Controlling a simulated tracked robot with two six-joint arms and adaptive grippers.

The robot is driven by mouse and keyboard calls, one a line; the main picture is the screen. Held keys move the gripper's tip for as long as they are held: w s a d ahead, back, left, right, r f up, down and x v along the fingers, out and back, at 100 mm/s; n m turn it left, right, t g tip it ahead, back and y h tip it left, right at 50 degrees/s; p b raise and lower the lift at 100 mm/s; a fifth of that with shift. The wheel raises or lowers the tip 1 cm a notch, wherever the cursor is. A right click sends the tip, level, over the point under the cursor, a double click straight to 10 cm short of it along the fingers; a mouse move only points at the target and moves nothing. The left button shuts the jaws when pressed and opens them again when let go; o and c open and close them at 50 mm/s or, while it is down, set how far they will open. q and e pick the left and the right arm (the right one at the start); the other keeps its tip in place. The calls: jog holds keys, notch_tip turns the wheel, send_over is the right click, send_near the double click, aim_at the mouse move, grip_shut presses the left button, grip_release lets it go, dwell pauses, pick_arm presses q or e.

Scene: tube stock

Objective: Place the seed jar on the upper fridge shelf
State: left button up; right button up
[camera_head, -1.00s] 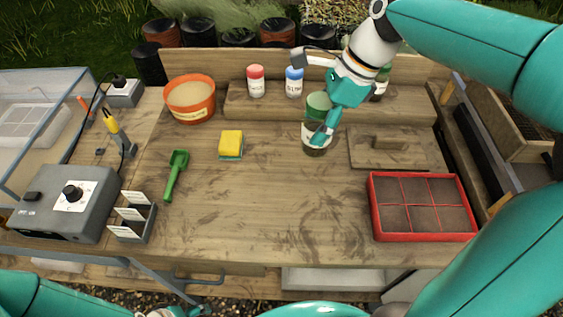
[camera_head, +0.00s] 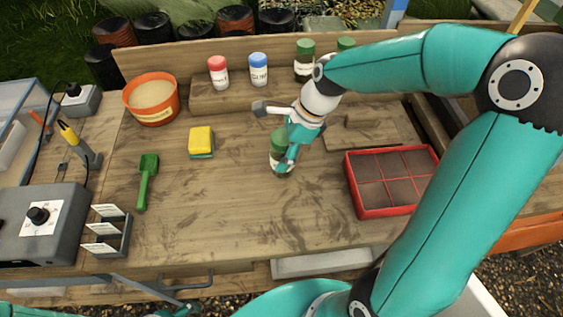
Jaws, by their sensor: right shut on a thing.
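The seed jar (camera_head: 277,159), with a green lid and a pale label, is above or on the middle of the wooden bench. My right gripper (camera_head: 285,162) is shut on it from the right side. The jar looks nearly upright, and I cannot tell whether its base touches the bench. Two similar green-lidded jars stand on the back ledge, one (camera_head: 304,62) beside my arm and one (camera_head: 346,43) partly behind it. No fridge shelf can be made out.
The back ledge also holds a red-lidded jar (camera_head: 218,73) and a blue-lidded jar (camera_head: 258,70). An orange pot (camera_head: 151,100), sponge (camera_head: 201,141), green scoop (camera_head: 147,181) and grey control box (camera_head: 41,225) are left. A red seed tray (camera_head: 350,185) is right. The bench's front middle is clear.

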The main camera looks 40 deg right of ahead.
jog(key=shift+f, duration=2.2)
jog(key=shift+f, duration=0.15)
jog(key=o, duration=1.4)
jog(key=shift+c, duration=0.2)
